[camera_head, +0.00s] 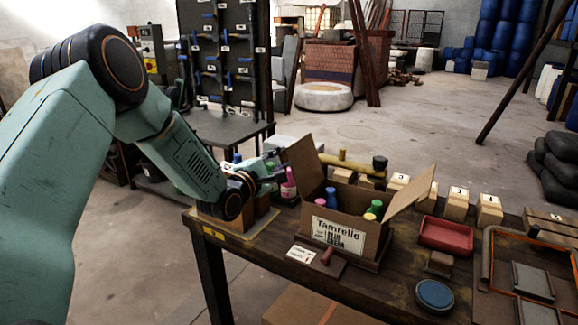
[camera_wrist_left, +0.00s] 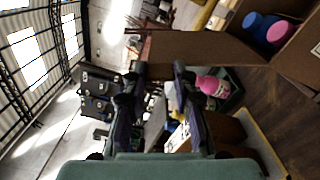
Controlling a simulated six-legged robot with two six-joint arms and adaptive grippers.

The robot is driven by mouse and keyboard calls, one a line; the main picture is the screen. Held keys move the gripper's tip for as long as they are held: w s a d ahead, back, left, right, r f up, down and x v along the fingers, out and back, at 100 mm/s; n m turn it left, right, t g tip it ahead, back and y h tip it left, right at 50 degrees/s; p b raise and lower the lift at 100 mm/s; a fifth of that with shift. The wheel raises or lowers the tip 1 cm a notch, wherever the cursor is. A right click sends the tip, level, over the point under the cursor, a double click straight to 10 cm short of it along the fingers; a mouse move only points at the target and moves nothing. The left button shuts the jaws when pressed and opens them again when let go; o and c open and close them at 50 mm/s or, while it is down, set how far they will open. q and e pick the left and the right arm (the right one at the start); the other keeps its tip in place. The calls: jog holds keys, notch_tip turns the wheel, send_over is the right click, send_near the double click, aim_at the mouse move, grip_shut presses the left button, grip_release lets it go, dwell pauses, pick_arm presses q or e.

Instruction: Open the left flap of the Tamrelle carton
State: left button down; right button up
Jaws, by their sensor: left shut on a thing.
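The Tamrelle carton (camera_head: 375,240) stands on the workbench with a white printed label on its front. Its left flap (camera_head: 303,168) stands up, leaning a little left; its right flap (camera_head: 412,190) slants up and outward. Blue, pink and green-yellow bottles show inside. My left gripper (camera_head: 277,180) is at the outer edge of the left flap. In the left wrist view the fingertips (camera_wrist_left: 160,68) meet the edge of the brown flap (camera_wrist_left: 190,47); a gap shows between the fingers, and the exact contact is hard to see. My right gripper is not in view.
A pink bottle (camera_head: 289,186) stands left of the carton, behind the gripper. A red tray (camera_head: 447,235), a blue round lid (camera_head: 434,295) and numbered wooden blocks (camera_head: 457,204) lie to the right. A card on a small board (camera_head: 301,254) lies in front.

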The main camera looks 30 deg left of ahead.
pick_arm(q)
jog(key=shift+a+f+n+b, duration=0.25)
jog(key=shift+a+n+b, duration=0.05)
jog(key=shift+a+n, duration=0.2)
jog(key=shift+a+f+n+b, duration=0.3)
jog(key=shift+a+n, duration=0.1)
jog(key=shift+a, duration=0.1)
jog(key=c, duration=1)
grip_release()
jog(key=shift+c, duration=0.2)
jog(key=s, duration=1.2)
jog(key=shift+a, duration=0.2)
